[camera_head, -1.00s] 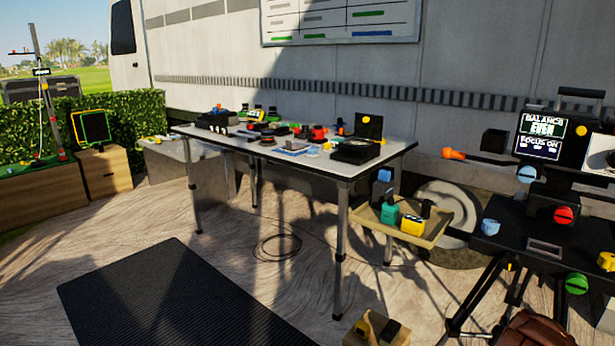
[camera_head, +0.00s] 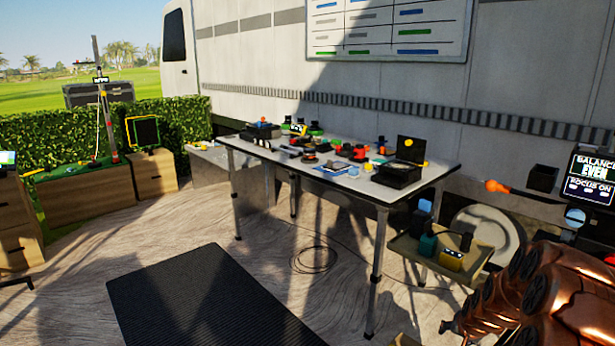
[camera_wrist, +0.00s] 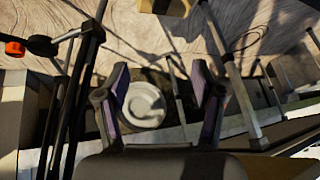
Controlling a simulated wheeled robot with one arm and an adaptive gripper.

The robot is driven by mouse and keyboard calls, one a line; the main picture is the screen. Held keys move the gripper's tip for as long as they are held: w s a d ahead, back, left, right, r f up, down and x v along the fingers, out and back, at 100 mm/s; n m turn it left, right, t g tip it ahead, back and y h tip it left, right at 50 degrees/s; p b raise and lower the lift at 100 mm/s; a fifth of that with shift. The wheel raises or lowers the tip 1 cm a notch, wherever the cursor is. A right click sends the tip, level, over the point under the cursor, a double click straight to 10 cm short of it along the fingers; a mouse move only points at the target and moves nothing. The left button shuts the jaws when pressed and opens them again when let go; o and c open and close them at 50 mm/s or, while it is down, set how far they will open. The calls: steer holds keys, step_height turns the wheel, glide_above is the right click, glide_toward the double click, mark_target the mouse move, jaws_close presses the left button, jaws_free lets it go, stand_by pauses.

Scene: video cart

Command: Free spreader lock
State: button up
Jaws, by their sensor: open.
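My gripper (camera_wrist: 159,78) is open and empty in the wrist view, its two fingers apart over the ground and a round white disc (camera_wrist: 144,104). Black tripod legs (camera_wrist: 80,75) stand at the left of the wrist view. An orange-red knob (camera_wrist: 14,48) on a dark bar is at the far left edge there, apart from my gripper. I cannot tell whether this knob is the spreader lock. In the head view my copper-coloured arm fills the lower right and hides most of the camera stand. The monitor (camera_head: 592,180) shows at the right edge. My gripper's fingers are not clear there.
A white table (camera_head: 340,184) with several small devices stands in the middle. A tan side tray (camera_head: 412,250) with batteries hangs by its right end. A black mat (camera_head: 205,300) lies on the ground. Wooden cabinets (camera_head: 78,205) stand at the left by a hedge.

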steer(key=s+a+r+n+g+y+p, duration=0.1)
steer(key=s+a+r+p, duration=0.2)
steer(key=s+a+r, duration=0.35)
steer(key=s+a+r+n+g+p, duration=0.1)
steer(key=s+a+r+n+p, duration=0.15)
steer(key=a+r, duration=0.55)
steer(key=s+a+r+n+g+y+p, duration=0.1)
steer(key=s+a+r+p, duration=0.2)
steer(key=s+a+r, duration=0.45)
steer(key=s+a+r+g+p, duration=0.1)
steer(key=s+a+r+p, duration=0.1)
steer(key=s+r, duration=0.3)
steer(key=s+a+r+n+g+p, duration=0.1)
steer(key=s+r+p, duration=0.3)
steer(key=s, duration=0.7)
steer(key=s+a+r+n+g+p, duration=0.1)
steer(key=s+a+r+g+p, duration=0.1)
steer(key=s+r, duration=0.5)
steer(key=shift+s+a+r+g+p, duration=0.35)
steer(key=shift+s+a+p, duration=0.3)
steer(key=shift+s, duration=0.35)
